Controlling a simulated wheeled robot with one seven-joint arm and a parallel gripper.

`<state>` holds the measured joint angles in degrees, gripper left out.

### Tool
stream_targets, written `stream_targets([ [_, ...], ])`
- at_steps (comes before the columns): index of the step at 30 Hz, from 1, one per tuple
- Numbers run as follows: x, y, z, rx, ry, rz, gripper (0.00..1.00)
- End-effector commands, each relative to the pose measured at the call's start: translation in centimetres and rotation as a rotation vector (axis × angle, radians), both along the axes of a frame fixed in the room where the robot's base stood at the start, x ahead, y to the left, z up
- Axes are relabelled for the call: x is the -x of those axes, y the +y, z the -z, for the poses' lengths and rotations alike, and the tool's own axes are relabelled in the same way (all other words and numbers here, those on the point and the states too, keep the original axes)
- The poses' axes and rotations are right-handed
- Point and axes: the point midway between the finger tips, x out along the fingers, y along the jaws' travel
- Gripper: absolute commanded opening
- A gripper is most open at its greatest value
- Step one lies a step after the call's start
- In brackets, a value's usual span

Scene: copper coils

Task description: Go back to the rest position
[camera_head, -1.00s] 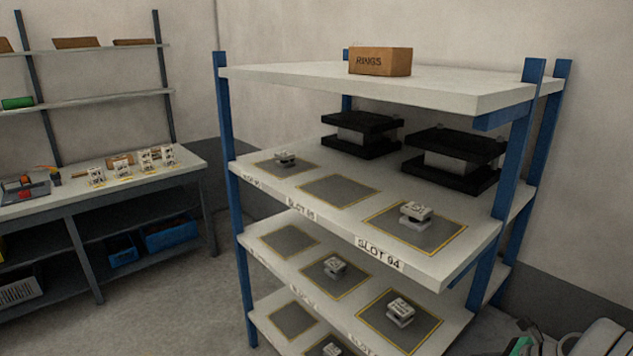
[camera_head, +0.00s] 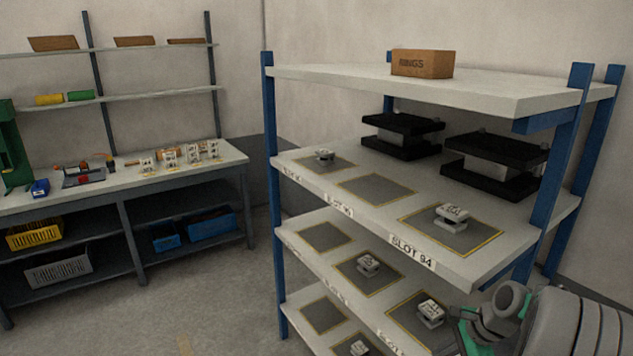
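My arm shows at the lower right of the head view, grey with green and black parts, in front of the rack's right end. My gripper cannot be made out clearly; its fingers and anything in them do not show. The white rack with blue posts (camera_head: 567,200) stands at the right. Its upper slotted shelf (camera_head: 370,209) carries small pale metal pieces on grey mats, one of them on the mat at the SLOT 94 label (camera_head: 412,252). The middle mat (camera_head: 375,189) on that shelf is empty.
Black clamped blocks (camera_head: 494,165) stand at the back of the upper slotted shelf. A RINGS box (camera_head: 422,64) sits on top. A workbench (camera_head: 120,196) with small parts, tools and crates below stands at the left. The floor (camera_head: 215,300) between bench and rack is clear.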

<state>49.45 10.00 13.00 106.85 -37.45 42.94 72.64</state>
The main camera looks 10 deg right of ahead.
Motion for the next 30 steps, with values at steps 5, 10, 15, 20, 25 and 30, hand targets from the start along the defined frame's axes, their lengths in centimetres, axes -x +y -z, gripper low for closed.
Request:
stream_targets([
  [5, 2.0, 11.8, -3.3, 0.281, -0.033, -0.605, 0.00],
  [10, 7.1, 18.6, -4.5, 0.484, -0.067, -1.119, 0.00],
  [15, 11.7, 21.9, -4.5, 0.615, -0.103, -1.503, 0.00],
  [20, 11.1, 22.1, -7.6, 0.736, -0.182, -1.557, 0.00],
  [25, 10.0, 22.0, -9.9, 0.796, -0.233, -1.520, 0.00],
  [30, 10.0, 22.0, -9.9, 0.796, -0.233, -1.520, 0.00],
])
